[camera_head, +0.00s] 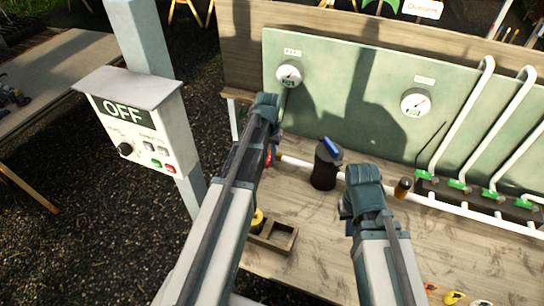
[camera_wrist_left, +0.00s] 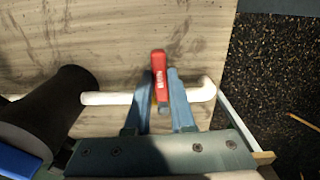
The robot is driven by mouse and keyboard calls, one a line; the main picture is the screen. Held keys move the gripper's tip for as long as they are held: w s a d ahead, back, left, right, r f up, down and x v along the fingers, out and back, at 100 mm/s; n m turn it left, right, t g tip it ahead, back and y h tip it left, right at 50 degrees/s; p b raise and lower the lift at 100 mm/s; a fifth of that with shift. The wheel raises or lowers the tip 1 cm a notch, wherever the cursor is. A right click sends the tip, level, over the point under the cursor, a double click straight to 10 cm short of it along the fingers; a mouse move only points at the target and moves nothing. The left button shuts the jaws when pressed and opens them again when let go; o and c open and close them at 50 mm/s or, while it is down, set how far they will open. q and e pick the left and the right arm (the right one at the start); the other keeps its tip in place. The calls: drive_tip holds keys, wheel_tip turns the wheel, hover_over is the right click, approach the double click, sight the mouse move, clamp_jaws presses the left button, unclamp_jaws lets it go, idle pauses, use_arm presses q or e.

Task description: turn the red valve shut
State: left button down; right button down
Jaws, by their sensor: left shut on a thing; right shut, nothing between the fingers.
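The red valve handle (camera_wrist_left: 159,72) is in the left wrist view, on a white pipe (camera_wrist_left: 105,98) that runs across the picture. The handle appears crosswise to the pipe in this view. My left gripper (camera_wrist_left: 160,80) is shut on it, one finger on each side. In the head view only a bit of the red valve (camera_head: 268,156) shows beside my left arm, which hides the rest. My right gripper (camera_head: 347,209) is over the bench, shut and empty, its fingers mostly hidden by its wrist.
A black cylinder (camera_head: 323,172) with a blue item on top stands between my arms. A small wooden tray (camera_head: 286,240) is near the front edge. A green panel (camera_head: 350,80) with gauges rises behind, with green-handled pipes (camera_head: 457,185) at right. An OFF control box (camera_head: 140,125) stands left.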

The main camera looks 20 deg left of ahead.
sight(268, 158)
use_arm(q)
drive_tip(key=shift+a+m, duration=0.25)
drive_tip(key=shift+m, duration=0.15)
drive_tip(key=c, duration=0.8)
unclamp_jaws()
drive_tip(key=shift+o, duration=0.2)
wheel_tip(268, 158, up, 14)
drive_tip(key=p, duration=1.4)
drive_tip(key=shift+f, duration=0.15)
drive_tip(key=s+d+f+m+b, duration=0.1)
drive_tip(key=s+d+f+b, duration=0.5)
drive_tip(key=s+d, duration=0.3)
drive_tip(key=s+d+f+m+y+b, duration=0.1)
drive_tip(key=s+d+f+m+b, duration=0.1)
drive_tip(key=s+d+f+b, duration=0.3)
drive_tip(key=s+d+b, duration=0.1)
drive_tip(key=s+d, duration=0.3)
drive_tip(key=d, duration=0.1)
drive_tip(key=shift+s+d+f, duration=0.2)
drive_tip(key=shift+s+f, duration=0.05)
drive_tip(key=shift+f, duration=0.15)
